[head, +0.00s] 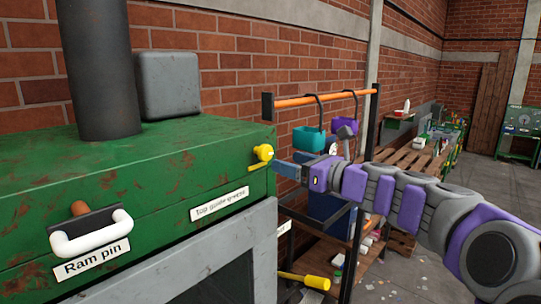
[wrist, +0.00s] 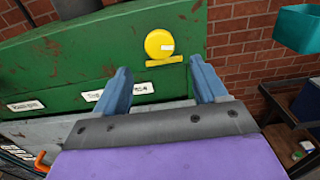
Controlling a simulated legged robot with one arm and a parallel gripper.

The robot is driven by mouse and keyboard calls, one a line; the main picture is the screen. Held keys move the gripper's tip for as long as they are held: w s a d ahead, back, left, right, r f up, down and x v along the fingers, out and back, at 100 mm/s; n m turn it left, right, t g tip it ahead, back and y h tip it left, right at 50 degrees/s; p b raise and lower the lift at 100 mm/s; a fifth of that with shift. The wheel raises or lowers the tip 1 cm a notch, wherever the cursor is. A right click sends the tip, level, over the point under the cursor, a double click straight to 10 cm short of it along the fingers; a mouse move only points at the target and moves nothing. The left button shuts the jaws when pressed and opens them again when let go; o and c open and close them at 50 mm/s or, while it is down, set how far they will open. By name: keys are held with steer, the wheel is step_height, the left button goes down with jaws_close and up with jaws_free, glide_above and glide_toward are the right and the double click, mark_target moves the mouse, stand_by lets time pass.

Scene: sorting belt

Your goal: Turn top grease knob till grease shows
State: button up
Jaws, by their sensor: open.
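The top grease knob (head: 263,153) is a yellow knob at the right end of the green machine, above and to the right of the label reading "Top guide grease" (head: 219,205). In the wrist view the knob (wrist: 159,44) shows as a yellow disc with a small white mark and a yellow bar below it. My gripper (head: 278,165) is just right of the knob in the head view. In the wrist view its blue fingers (wrist: 158,78) are spread apart, with the knob beyond and between them, not touched. I cannot make out any grease.
The green machine (head: 150,165) carries a dark column, a grey box and a white "Ram pin" handle (head: 90,233). An orange rail (head: 315,99) with hanging teal (head: 308,139) and purple holders stands behind my arm. A yellow-handled tool (head: 312,281) sticks out low down.

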mark_target(269, 154)
steer(key=x, duration=0.6)
steer(key=shift+a, duration=0.3)
steer(key=shift+w+d+r, duration=0.1)
steer(key=shift+w, duration=0.5)
